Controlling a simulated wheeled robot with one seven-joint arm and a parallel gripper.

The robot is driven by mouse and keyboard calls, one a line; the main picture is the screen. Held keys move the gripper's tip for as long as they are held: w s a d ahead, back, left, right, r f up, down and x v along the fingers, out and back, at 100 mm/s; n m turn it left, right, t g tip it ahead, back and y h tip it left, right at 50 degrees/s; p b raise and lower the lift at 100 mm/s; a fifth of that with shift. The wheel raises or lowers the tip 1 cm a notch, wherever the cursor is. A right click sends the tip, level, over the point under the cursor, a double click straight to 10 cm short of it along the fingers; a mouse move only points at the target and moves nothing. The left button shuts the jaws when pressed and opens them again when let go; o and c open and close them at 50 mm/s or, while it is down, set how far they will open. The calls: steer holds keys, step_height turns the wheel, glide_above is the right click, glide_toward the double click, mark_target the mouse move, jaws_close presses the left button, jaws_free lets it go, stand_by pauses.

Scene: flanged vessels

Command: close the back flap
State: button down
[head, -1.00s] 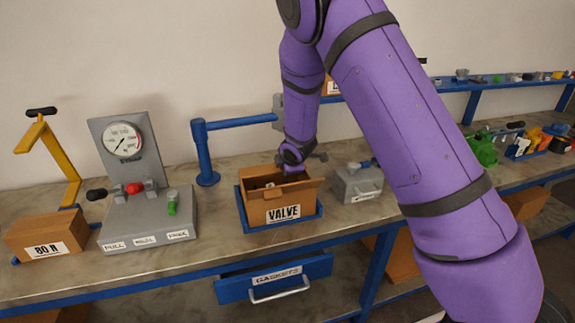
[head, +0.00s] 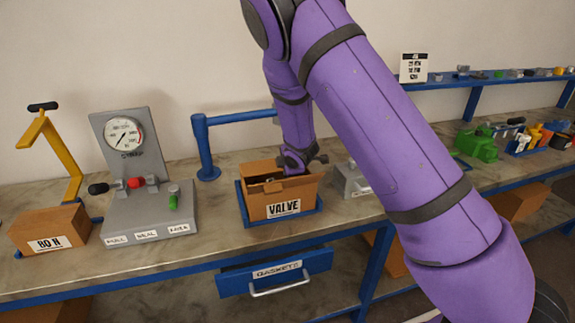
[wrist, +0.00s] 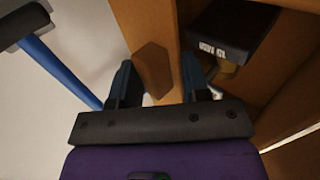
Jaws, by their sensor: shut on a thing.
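The open cardboard box marked VALVE (head: 285,207) stands on a blue tray (head: 245,216) on the bench. My gripper (wrist: 158,82) is at the back right of the box, and its fingertips are hidden in the head view. In the wrist view, a brown cardboard flap (wrist: 152,66) stands between the two fingers, and the gripper is shut on it. This looks like the back flap; its full outline is hidden. Beside it, the open box holds a dark item with a white label (wrist: 228,38).
A grey gauge stand (head: 150,213) and a box marked 80 N (head: 50,232) are to the left. A blue post with a rail (head: 205,150) stands behind. A grey case (head: 352,181) sits close on the right, partly behind my arm. A gaskets drawer (head: 275,274) is below.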

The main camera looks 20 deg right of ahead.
steer(key=shift+s+f, duration=0.35)
steer(key=shift+f, duration=0.05)
steer(key=c, duration=0.9)
jaws_free()
steer(key=shift+w, duration=0.1)
steer(key=shift+w+r, duration=0.1)
steer(key=shift+r, duration=0.05)
steer(key=shift+r, duration=0.1)
steer(key=v, duration=1)
steer(key=shift+s+r, duration=0.2)
steer(key=shift+r, duration=0.05)
